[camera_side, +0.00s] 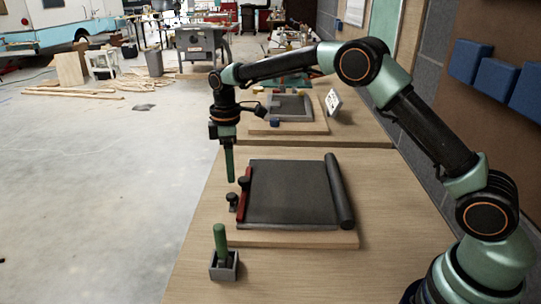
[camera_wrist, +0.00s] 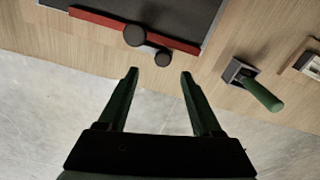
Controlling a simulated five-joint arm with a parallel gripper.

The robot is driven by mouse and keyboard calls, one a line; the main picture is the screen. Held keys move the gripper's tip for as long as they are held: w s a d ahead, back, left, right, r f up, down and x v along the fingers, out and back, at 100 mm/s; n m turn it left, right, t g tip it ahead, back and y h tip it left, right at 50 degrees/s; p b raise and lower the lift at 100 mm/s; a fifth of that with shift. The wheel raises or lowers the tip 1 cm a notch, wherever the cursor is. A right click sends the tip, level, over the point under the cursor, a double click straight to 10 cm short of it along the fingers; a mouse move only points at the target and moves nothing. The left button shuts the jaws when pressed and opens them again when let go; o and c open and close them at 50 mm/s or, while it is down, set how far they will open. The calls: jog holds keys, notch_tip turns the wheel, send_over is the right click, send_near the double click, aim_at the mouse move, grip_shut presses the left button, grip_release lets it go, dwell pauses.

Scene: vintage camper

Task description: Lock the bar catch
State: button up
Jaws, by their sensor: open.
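A red bar (camera_side: 243,195) lies along the left edge of a dark grey sheet (camera_side: 290,190) on a wooden board (camera_side: 290,238). A black knob (camera_side: 243,182) sits on the bar, and a second, smaller dark knob (camera_side: 232,198) stands just left of it. The wrist view also shows the red bar (camera_wrist: 100,17), the larger knob (camera_wrist: 134,35) and the smaller knob (camera_wrist: 162,57). My gripper (camera_wrist: 160,73) is open and empty, with the smaller knob just beyond its fingertips in that view. In the side view my gripper (camera_side: 230,180) points down above the bar's left side, apart from it.
A grey holder (camera_side: 224,268) with a green-handled tool (camera_side: 220,240) stands at the table's near left. A dark roller (camera_side: 340,192) lies along the sheet's right side. A similar board (camera_side: 288,128) sits farther back.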

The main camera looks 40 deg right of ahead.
notch_tip(320, 180, up, 5)
jog(key=shift+f, duration=0.1)
jog(key=shift+d, duration=0.1)
dwell(0.3)
jog(key=s+d+r+m+t, duration=0.3)
jog(key=s+d+r+m, duration=0.25)
jog(key=s+r, duration=0.55)
jog(key=s+d+f+m+t, duration=0.1)
jog(key=s+m, duration=0.2)
jog(key=s, duration=0.4)
jog(key=s+d+f+m+t, duration=0.1)
jog(key=s+f+m, duration=0.1)
jog(key=s, duration=0.5)
jog(key=shift+d+f+m+t, duration=0.25)
jog(key=shift+d+m+t, duration=0.05)
jog(key=shift+m, duration=0.25)
